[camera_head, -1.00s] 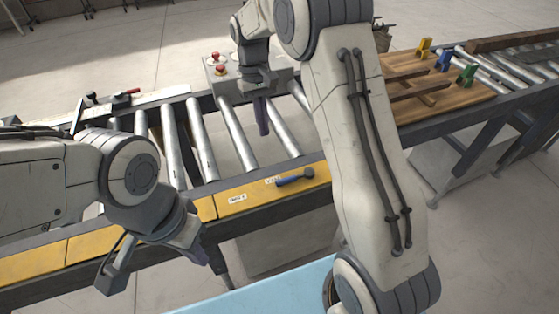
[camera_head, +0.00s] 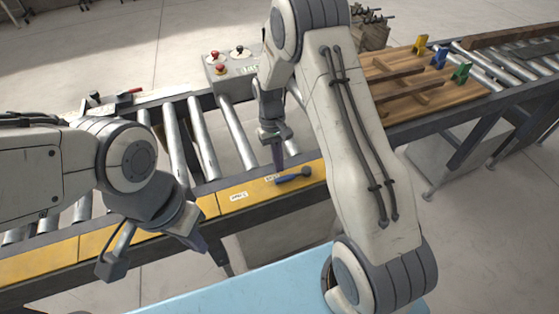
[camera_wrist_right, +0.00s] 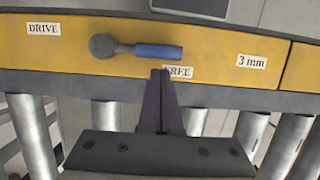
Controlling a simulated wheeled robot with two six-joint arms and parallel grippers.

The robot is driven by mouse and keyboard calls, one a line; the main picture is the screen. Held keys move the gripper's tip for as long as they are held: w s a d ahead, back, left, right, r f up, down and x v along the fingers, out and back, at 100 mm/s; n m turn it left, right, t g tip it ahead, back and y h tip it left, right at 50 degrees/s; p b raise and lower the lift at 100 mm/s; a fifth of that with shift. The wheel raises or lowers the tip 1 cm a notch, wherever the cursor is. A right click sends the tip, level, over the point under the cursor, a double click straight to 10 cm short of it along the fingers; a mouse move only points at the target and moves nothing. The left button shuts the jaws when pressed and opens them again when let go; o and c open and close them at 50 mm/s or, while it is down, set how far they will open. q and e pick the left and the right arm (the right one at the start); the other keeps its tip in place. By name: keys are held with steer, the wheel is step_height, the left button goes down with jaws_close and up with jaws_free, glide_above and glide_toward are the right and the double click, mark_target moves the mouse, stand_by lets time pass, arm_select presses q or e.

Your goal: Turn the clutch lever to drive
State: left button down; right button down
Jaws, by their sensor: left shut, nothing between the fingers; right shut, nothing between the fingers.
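The clutch lever (camera_head: 293,175) lies on the yellow rail of the conveyor, with a round grey pivot and a blue handle. In the right wrist view the lever's blue handle (camera_wrist_right: 158,51) points from the pivot toward the FREE label (camera_wrist_right: 178,72), away from the DRIVE label (camera_wrist_right: 43,29). My right gripper (camera_head: 279,167) is shut and empty, pointing down close beside the handle's free end. In the wrist view its fingertips (camera_wrist_right: 160,74) partly cover the FREE label; contact with the handle cannot be told. My left gripper (camera_head: 202,246) is shut and empty, in front of the rail.
A 3 mm label (camera_wrist_right: 251,61) is also on the rail. A grey control box (camera_head: 232,70) with red buttons stands behind the rollers (camera_head: 203,140). A wooden board (camera_head: 440,95) with coloured clamps lies to the right. A light blue surface (camera_head: 240,295) is at the front.

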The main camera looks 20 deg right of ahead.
steer(key=shift+s+f, duration=0.1)
steer(key=shift+s, duration=0.35)
